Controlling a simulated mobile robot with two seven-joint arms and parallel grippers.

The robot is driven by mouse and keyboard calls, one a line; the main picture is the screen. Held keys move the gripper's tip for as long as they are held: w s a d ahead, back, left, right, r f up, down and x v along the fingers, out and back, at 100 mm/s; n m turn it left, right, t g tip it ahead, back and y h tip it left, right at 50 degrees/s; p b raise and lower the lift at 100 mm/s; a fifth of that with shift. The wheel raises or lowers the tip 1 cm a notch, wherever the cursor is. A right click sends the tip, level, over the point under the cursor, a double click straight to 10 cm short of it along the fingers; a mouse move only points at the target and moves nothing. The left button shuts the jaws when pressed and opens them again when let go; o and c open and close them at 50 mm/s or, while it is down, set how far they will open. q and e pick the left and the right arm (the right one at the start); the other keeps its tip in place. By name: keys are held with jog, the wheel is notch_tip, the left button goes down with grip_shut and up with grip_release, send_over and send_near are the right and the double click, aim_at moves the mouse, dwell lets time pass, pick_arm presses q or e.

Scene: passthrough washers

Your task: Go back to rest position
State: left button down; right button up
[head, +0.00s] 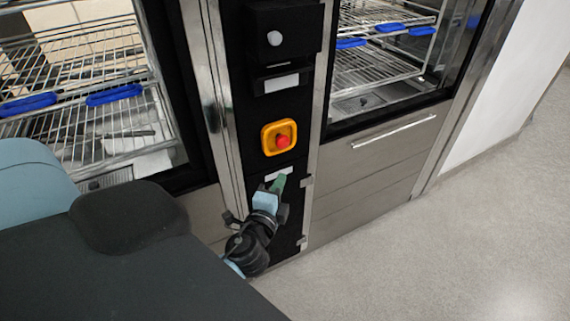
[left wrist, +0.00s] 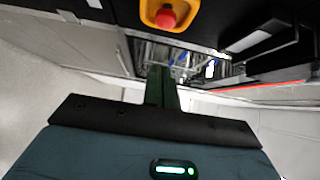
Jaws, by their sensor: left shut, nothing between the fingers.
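My left gripper (head: 278,183) is in front of the black control panel between the two washers, below the emergency stop button. Its green fingers are closed together and hold nothing. In the left wrist view the shut fingers (left wrist: 162,88) point forward, with the red button (left wrist: 165,17) in its yellow housing above them. I cannot tell whether the fingertips touch the panel. My right gripper is not in view.
The control panel (head: 243,125) carries the yellow emergency stop (head: 266,138). Washers with wire racks (head: 75,85) and blue clips stand on both sides. The right washer has a steel lower front (head: 370,185) with a handle. Grey floor (head: 450,255) is free at the right.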

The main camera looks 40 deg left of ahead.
pick_arm(q)
jog(key=shift+s+d, duration=0.2)
jog(key=shift+s, duration=0.3)
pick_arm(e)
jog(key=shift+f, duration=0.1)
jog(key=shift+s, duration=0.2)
